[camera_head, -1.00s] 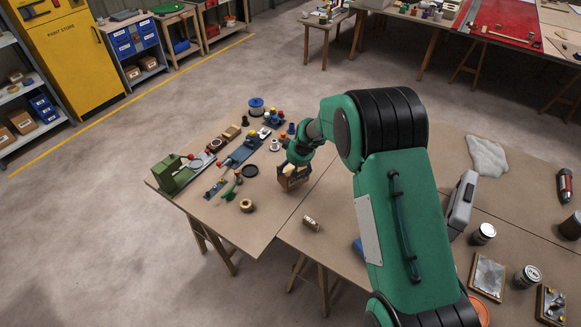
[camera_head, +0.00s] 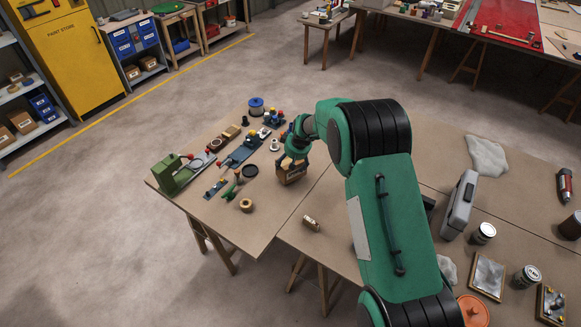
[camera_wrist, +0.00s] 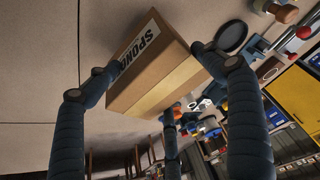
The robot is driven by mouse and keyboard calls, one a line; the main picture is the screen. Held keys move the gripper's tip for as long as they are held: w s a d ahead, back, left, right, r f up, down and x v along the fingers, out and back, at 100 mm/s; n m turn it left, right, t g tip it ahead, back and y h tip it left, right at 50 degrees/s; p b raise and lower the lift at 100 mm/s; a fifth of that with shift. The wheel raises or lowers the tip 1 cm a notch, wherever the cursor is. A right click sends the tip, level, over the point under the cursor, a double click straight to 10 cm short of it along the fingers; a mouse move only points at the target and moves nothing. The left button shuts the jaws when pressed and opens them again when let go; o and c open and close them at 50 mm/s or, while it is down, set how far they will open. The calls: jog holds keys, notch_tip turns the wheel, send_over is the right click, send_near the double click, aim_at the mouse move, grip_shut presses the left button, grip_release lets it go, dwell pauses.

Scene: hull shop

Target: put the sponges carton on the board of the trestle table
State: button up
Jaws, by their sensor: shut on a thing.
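The sponges carton (camera_wrist: 155,75) is a brown cardboard box with a tape strip and a printed "SPONG..." label, large in the wrist view. My gripper (camera_wrist: 155,85) has its dark fingers closed around it, one on each side and one below. In the head view the carton (camera_head: 291,170) is held under my gripper (camera_head: 291,158), over or on the board of the trestle table (camera_head: 270,210). I cannot tell whether its underside touches the board.
A green machine (camera_head: 177,175), a tan ring (camera_head: 246,205), a black ring (camera_head: 250,171) and several small tools crowd the board's left part. A small box (camera_head: 311,223) lies toward the front edge. Bare board lies between the ring and that box.

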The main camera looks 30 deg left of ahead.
jog(key=shift+f, duration=1.45)
jog(key=o, duration=1.5)
jog(key=shift+f, duration=0.1)
jog(key=shift+r, duration=0.2)
jog(key=shift+v, duration=5.9)
